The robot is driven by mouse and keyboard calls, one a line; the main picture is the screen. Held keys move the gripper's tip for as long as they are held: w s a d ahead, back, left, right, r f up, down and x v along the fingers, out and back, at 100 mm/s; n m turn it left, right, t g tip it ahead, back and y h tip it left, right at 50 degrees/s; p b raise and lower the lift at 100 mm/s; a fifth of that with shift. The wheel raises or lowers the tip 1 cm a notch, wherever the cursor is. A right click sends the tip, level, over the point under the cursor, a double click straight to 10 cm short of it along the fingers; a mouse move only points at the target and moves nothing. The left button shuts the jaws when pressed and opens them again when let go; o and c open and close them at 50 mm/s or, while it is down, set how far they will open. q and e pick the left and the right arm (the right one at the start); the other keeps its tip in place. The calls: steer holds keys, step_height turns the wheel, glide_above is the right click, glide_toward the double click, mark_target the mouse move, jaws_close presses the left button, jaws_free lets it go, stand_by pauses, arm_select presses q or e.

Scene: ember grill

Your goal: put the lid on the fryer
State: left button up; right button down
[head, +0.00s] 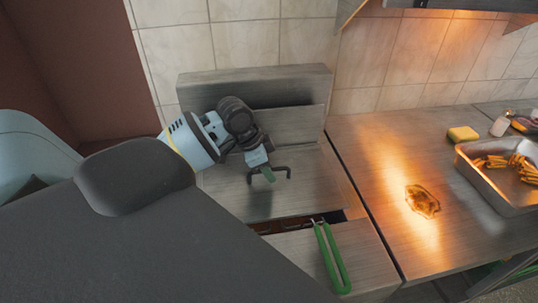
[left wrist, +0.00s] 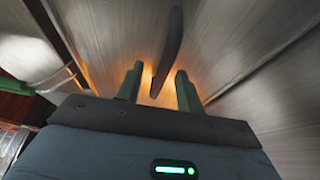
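The fryer (head: 355,268) is a steel unit with a tall back panel. Its lid (head: 225,192) is a flat steel plate with a dark bar handle (head: 287,172). The lid lies over the fryer top, and a dark strip of the well (head: 285,224) shows at the front. I cannot tell if the lid sits flat. My left gripper (head: 265,174) is over the handle. In the left wrist view its green fingers (left wrist: 158,88) stand apart, with the dark handle (left wrist: 170,45) showing between and beyond them. Contact is not visible. My right gripper is out of view.
A green basket handle (head: 332,258) sticks out over the fryer's front. To the right, a steel counter holds a brown spill (head: 422,201), a tray (head: 480,178) of fries, a yellow sponge (head: 463,133) and a small bottle (head: 500,125). A tiled wall stands behind.

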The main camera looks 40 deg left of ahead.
arm_select(q)
steer(key=v, duration=0.7)
steer(key=shift+f, duration=0.1)
